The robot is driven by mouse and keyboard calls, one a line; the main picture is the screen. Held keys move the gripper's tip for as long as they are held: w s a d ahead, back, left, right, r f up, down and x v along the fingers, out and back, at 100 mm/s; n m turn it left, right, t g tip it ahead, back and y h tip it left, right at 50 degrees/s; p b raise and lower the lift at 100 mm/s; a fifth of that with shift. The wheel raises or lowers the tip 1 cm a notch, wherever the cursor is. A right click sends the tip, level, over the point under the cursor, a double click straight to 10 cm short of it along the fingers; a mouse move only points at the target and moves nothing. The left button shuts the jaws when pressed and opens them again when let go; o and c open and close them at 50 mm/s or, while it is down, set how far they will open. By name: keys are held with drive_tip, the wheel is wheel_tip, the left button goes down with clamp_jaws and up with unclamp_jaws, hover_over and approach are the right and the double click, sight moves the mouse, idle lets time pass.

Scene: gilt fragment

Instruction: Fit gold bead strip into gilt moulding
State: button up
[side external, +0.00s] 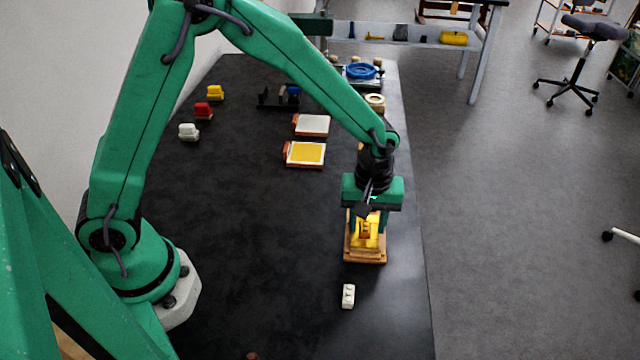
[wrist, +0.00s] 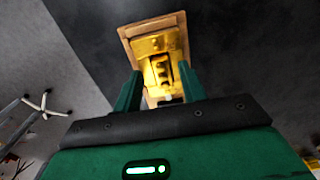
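The gilt moulding (side external: 381,238) is a gold piece on a tan wooden base (side external: 365,259), near the table's right edge. It also shows in the wrist view (wrist: 153,43), beyond my fingertips. A gold piece with dark, bead-like marks (wrist: 160,70) lies between the fingers in the wrist view; it looks like the bead strip, but I cannot tell it clearly from the moulding. My gripper (side external: 369,226) points down over the moulding. Its two green fingers (wrist: 160,80) stand apart on either side of the gold. Whether they touch it is unclear.
A small white block (side external: 348,296) lies in front of the base. Two tiles, one white (side external: 313,125) and one yellow (side external: 306,153), lie behind to the left. Yellow, red and white blocks (side external: 203,110) stand farther left. The dark table's middle is clear.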

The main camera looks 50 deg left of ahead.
sight(363, 225)
drive_tip(key=shift+r, duration=3.9)
drive_tip(key=s+a+r+m+t, duration=0.35)
drive_tip(key=s+a+r, duration=0.35)
drive_tip(key=a+r, duration=0.25)
drive_tip(key=s+a+r+m+t, duration=0.1)
drive_tip(key=s+a+r+m, duration=0.1)
drive_tip(key=s, duration=0.3)
drive_tip(key=s+a+r+m+t, duration=0.1)
drive_tip(key=s+a+r+m, duration=0.1)
drive_tip(key=s, duration=0.3)
drive_tip(key=shift+s+a+m, duration=0.35)
drive_tip(key=shift+a+m, duration=0.4)
drive_tip(key=shift+a, duration=0.05)
